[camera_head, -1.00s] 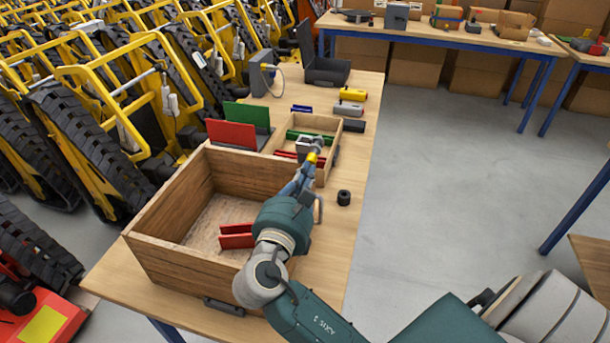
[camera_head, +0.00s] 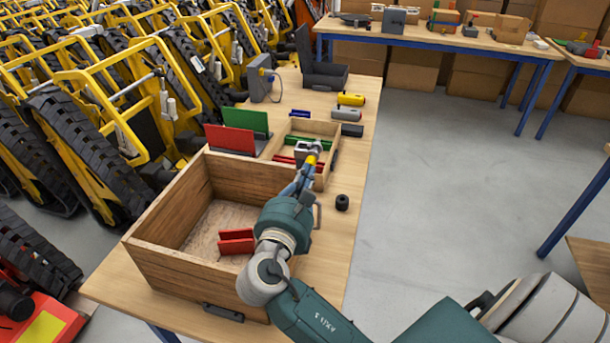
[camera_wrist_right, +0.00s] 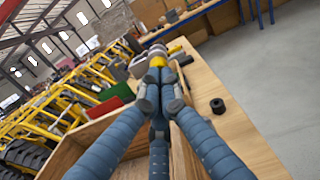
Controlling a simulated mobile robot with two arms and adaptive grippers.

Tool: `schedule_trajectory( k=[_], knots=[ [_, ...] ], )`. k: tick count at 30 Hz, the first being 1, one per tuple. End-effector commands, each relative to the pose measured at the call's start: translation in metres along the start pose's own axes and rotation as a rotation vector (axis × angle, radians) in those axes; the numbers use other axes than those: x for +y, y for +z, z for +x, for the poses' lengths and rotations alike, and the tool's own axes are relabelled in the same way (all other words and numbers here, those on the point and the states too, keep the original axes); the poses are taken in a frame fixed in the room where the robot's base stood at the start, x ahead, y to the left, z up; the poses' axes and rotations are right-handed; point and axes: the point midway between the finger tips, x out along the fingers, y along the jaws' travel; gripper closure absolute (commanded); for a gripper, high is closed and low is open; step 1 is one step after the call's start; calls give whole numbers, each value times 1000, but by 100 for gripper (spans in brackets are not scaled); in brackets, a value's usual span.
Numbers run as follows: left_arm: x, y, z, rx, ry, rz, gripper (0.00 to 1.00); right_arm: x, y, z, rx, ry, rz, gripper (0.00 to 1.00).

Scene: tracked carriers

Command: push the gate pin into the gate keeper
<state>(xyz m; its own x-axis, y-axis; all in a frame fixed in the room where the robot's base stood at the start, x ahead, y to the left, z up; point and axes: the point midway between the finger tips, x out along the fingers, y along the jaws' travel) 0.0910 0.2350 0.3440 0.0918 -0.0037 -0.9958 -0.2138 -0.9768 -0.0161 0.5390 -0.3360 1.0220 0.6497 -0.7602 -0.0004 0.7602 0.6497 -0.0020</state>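My right gripper (camera_head: 311,166) reaches over the small wooden tray (camera_head: 327,129). In the right wrist view its blue fingers (camera_wrist_right: 158,92) close together on a small yellow piece (camera_wrist_right: 158,59), which I take to be the gate pin's end. The yellow piece also shows at the fingertips in the head view (camera_head: 312,159). A grey metal block (camera_head: 301,152), perhaps the gate keeper, is right beside it. The fingers hide part of this spot, and I cannot tell how far the pin is in. My left gripper is not in view.
A large wooden box (camera_head: 192,268) with red pieces (camera_head: 236,241) stands in front. Red (camera_head: 229,139) and green (camera_head: 246,120) panels stand left of the tray. A black ring (camera_head: 342,202) lies on the right. Yellow (camera_head: 350,99) and grey cylinders lie behind.

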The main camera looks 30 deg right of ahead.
Motion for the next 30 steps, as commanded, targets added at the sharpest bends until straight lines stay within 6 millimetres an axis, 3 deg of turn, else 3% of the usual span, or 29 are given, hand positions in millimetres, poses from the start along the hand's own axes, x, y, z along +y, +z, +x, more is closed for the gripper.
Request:
schedule_trajectory(
  k=[22,30],
  knots=[
    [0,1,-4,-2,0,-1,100,-1,2,10,-4,-1,2,100],
    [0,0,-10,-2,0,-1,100,0,3,-3,-2,-1,1,100]
  ],
)
